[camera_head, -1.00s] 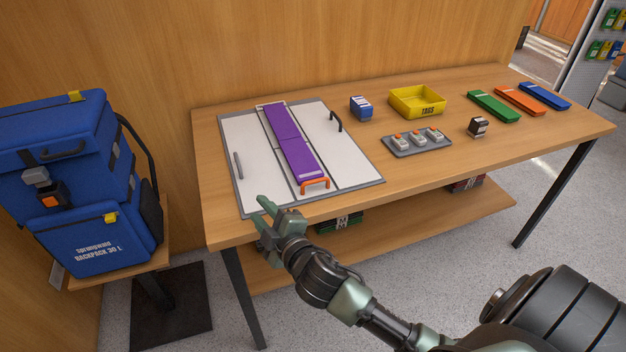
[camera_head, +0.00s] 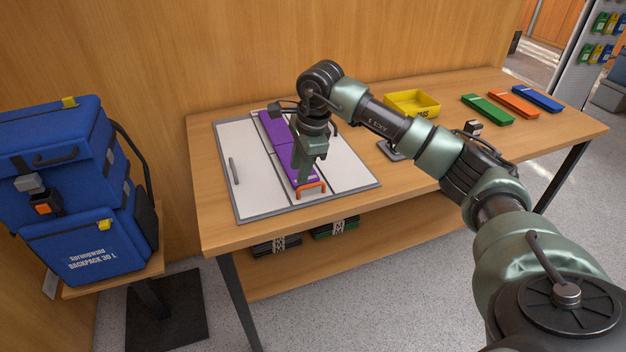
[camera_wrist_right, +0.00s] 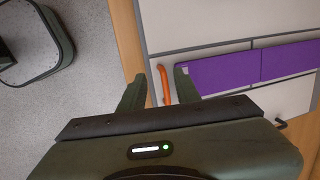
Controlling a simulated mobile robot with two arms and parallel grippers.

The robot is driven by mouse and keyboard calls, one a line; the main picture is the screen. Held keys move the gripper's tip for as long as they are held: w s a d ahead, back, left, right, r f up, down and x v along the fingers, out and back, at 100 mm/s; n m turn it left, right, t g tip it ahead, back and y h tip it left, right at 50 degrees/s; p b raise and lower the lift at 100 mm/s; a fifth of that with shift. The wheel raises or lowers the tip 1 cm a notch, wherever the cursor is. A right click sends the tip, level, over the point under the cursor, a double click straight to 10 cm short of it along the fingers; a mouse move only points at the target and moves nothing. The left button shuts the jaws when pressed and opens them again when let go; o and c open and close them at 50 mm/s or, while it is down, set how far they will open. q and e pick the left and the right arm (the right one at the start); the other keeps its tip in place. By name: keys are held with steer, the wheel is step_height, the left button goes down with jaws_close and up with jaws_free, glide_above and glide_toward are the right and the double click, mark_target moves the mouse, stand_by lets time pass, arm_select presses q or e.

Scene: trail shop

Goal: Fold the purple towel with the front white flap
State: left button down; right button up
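The purple towel (camera_head: 274,128) lies as a long narrow strip down the middle of a grey-edged folding board. It looks flat, with a crease line across it. The front white flap (camera_head: 326,178) lies flat under the towel's near end and has an orange handle (camera_head: 311,188). My right gripper (camera_head: 301,178) points down over this front end and hides part of the towel. In the right wrist view its two fingers (camera_wrist_right: 157,84) are apart, with the orange handle (camera_wrist_right: 165,86) between them; contact cannot be told. My left gripper is not in view.
White side panels with dark handles (camera_head: 232,170) flank the towel. A yellow tray (camera_head: 412,102) and green, orange and blue strips (camera_head: 538,99) lie right on the wooden table. A grey tray (camera_head: 390,151) is partly behind my arm. A blue backpack (camera_head: 85,235) stands left.

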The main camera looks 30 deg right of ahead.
steer(key=d+r+h, duration=0.1)
steer(key=d+h, duration=0.1)
steer(key=d, duration=0.2)
steer(key=p, duration=0.2)
glide_above(313, 196)
step_height(313, 196, down, 7)
steer(key=shift+s+f, duration=0.1)
steer(key=shift+f, duration=0.05)
jaws_close()
stand_by(1.1)
